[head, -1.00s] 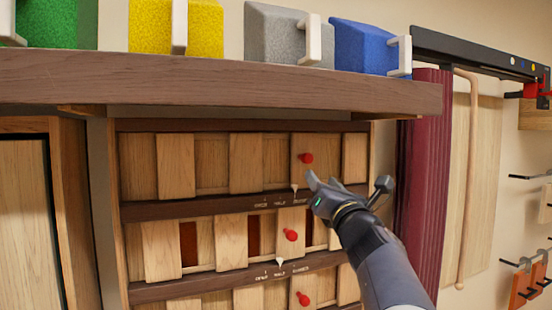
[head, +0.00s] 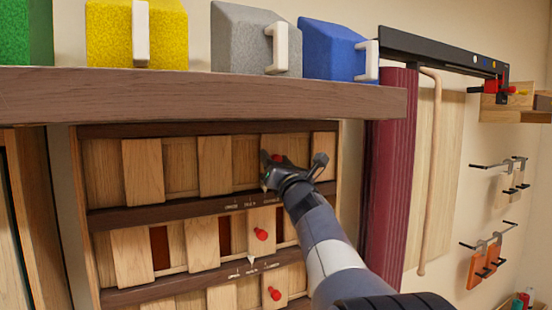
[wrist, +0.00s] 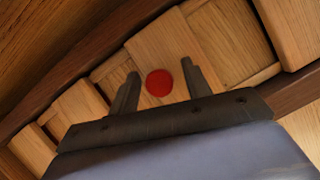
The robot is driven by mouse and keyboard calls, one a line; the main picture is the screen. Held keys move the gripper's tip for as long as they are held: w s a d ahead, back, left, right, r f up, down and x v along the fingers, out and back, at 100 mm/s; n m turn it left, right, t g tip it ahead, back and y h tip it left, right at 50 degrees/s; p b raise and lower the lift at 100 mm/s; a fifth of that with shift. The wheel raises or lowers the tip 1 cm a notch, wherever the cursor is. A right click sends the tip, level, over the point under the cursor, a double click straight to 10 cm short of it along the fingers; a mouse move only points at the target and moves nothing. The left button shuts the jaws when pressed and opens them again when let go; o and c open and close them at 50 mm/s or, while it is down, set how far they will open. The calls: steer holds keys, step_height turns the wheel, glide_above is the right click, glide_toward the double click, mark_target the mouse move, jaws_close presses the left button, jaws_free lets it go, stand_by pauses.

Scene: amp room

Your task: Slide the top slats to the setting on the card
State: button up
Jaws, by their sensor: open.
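The top slats are a row of pale wooden slats (head: 143,171) in a dark-railed frame, with a red knob (head: 277,158) on one slat toward the right. The gaps between the top slats show light wood. My gripper (head: 272,174) is at this knob and hides part of it and the slat. In the wrist view, the round red knob (wrist: 159,83) sits between my two open fingers, nearer the left one, with no clear contact on it. Small lettering (head: 252,205) runs on the rail under the top row; the top pointer is hidden. I cannot make out a setting card.
A middle row with a red knob (head: 261,234) has dark red gaps, and a lower row has another knob (head: 274,294). A thick shelf (head: 200,96) overhangs the slats, carrying coloured blocks with white handles. A maroon ribbed panel (head: 392,165) stands at the right.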

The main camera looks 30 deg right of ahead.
jaws_close()
stand_by(0.5)
